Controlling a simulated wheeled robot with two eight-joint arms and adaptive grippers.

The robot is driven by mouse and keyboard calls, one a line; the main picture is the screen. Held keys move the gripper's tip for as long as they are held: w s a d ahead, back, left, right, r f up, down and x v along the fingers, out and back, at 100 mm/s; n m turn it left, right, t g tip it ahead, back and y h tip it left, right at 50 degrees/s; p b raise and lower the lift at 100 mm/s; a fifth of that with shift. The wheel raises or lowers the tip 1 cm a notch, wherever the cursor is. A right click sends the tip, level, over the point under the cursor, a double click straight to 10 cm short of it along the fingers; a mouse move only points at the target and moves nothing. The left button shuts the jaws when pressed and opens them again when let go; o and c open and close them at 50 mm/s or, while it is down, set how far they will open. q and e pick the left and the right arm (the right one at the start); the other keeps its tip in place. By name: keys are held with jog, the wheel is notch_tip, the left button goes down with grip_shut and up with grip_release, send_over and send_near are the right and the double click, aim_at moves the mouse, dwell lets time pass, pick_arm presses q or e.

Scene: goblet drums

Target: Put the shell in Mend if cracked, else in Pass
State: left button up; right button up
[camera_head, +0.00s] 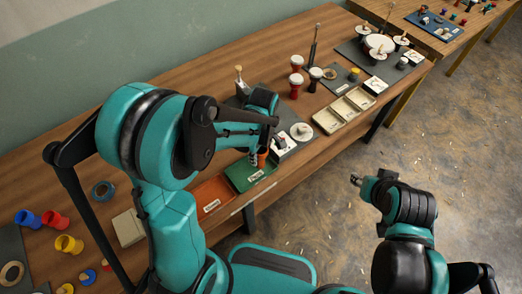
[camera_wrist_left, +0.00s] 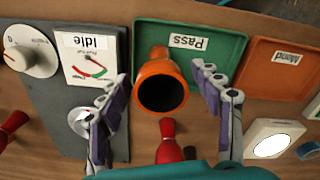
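The orange shell (camera_wrist_left: 160,84) sits mouth-up at the green Pass tray (camera_wrist_left: 225,70), between the fingers of my left gripper (camera_wrist_left: 161,73). Gaps show between the shell and both fingers, so the gripper is open around it. In the head view the shell (camera_head: 262,158) shows at the Pass tray (camera_head: 238,177), beside my left gripper (camera_head: 256,152). The orange-red Mend tray (camera_wrist_left: 258,80) lies next to Pass and looks empty. No crack can be made out on the visible shell surface. My right gripper (camera_head: 356,180) hangs off the table's front; its opening is unclear.
A grey tester panel with a dial and a gauge (camera_wrist_left: 92,62) labelled Idle stands beside Pass. A red piece (camera_wrist_left: 168,142) stands close below the shell in the wrist view. Goblet drums (camera_head: 296,82) and a cream divided tray (camera_head: 343,110) stand farther right.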

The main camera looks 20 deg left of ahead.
pick_arm(q)
jog(key=shift+r, duration=0.1)
jog(key=shift+r, duration=0.25)
notch_tip(320, 180, up, 11)
jog(key=p, duration=0.4)
jog(key=shift+d+f, duration=0.1)
jog(key=shift+d, duration=0.05)
jog(key=s+a+r+m+t, duration=0.2)
jog(key=s+r+m+t, duration=0.1)
jog(key=s+m, duration=0.2)
jog(key=s+a+r+m+t, duration=0.3)
jog(key=s+r+m+t, duration=0.1)
jog(key=m, duration=0.5)
jog(key=shift+s+r, duration=0.15)
jog(key=shift+s, duration=0.5)
